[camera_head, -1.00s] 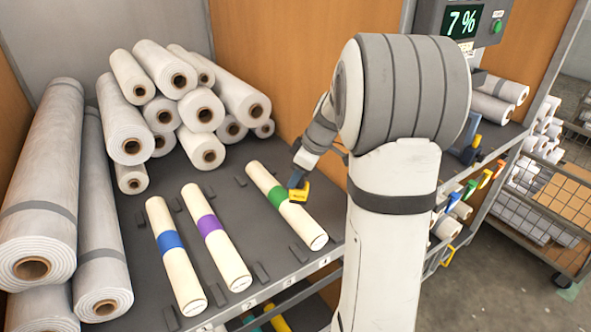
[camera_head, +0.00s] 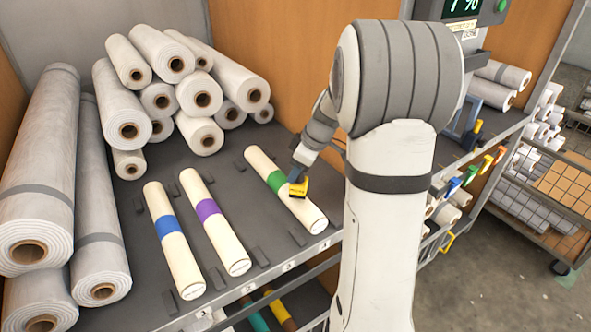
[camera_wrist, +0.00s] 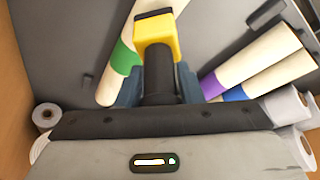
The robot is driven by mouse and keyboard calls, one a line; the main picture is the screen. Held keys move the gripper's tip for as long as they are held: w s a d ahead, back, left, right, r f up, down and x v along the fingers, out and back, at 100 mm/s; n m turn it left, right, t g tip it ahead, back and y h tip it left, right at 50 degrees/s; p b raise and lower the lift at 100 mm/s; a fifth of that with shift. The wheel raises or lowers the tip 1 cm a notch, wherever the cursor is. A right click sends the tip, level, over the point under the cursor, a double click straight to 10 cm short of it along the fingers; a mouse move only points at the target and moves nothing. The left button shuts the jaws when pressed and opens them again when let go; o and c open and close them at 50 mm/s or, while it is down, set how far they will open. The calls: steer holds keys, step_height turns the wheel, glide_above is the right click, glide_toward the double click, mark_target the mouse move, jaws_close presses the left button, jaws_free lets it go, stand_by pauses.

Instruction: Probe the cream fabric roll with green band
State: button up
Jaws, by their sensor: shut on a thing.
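The cream fabric roll with green band (camera_head: 258,162) lies on the dark shelf, right of two other cream rolls. In the wrist view the roll (camera_wrist: 107,88) runs behind the tool, its green band to the left of the tool's head. My gripper (camera_head: 302,170) is shut on a yellow-headed probe tool (camera_head: 298,190) with a dark handle (camera_wrist: 160,85). The yellow head is over the roll, between the green band and the near end. I cannot tell whether it touches the roll. The tool hides part of the roll.
A blue-banded roll (camera_head: 183,272) and a purple-banded roll (camera_head: 230,250) lie to the left, among small dark stops on the shelf. White rolls (camera_head: 128,132) are stacked behind. Coloured-handled tools (camera_head: 470,175) and a display unit (camera_head: 462,12) are at right.

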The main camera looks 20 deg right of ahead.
steer(key=shift+f+b, duration=0.6)
steer(key=shift+b, duration=0.05)
stand_by(0.4)
steer(key=shift+s+f+b, duration=0.1)
steer(key=shift+b, duration=0.35)
stand_by(1.6)
steer(key=shift+r+p, duration=1.55)
steer(key=shift+r, duration=2.1)
steer(key=shift+f, duration=0.1)
